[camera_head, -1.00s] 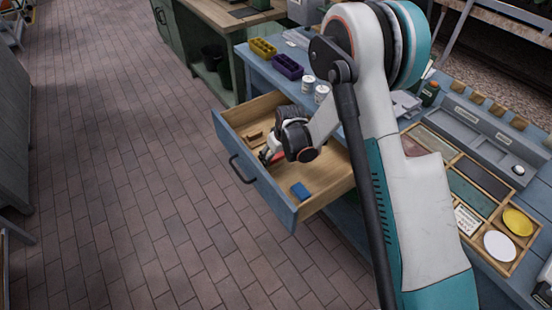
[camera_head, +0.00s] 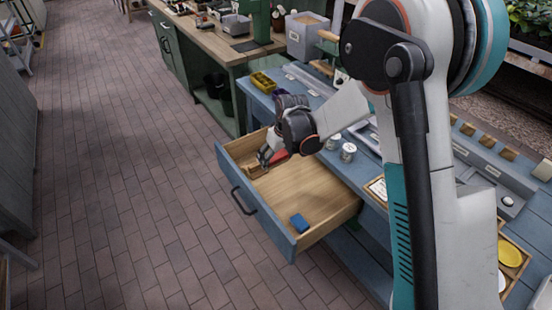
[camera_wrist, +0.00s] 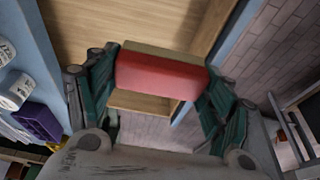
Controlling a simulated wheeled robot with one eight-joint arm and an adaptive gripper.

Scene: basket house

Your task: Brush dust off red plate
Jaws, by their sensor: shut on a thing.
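My gripper (camera_head: 268,157) is over the far left part of an open wooden drawer (camera_head: 285,195). In the wrist view my gripper (camera_wrist: 162,75) is shut on a red block (camera_wrist: 160,74) with a tan layer along one long side; it could be a brush, but I cannot tell. The red block also shows in the head view (camera_head: 280,154), partly hidden by the gripper. A small brown wooden piece (camera_head: 254,170) lies in the drawer beside the gripper. I see no red plate.
A blue block (camera_head: 299,222) lies in the drawer's near corner. White jars (camera_head: 348,152) stand on the blue bench. A yellow plate (camera_head: 510,252) is in a tray at the right, partly behind my arm. The drawer's middle is clear.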

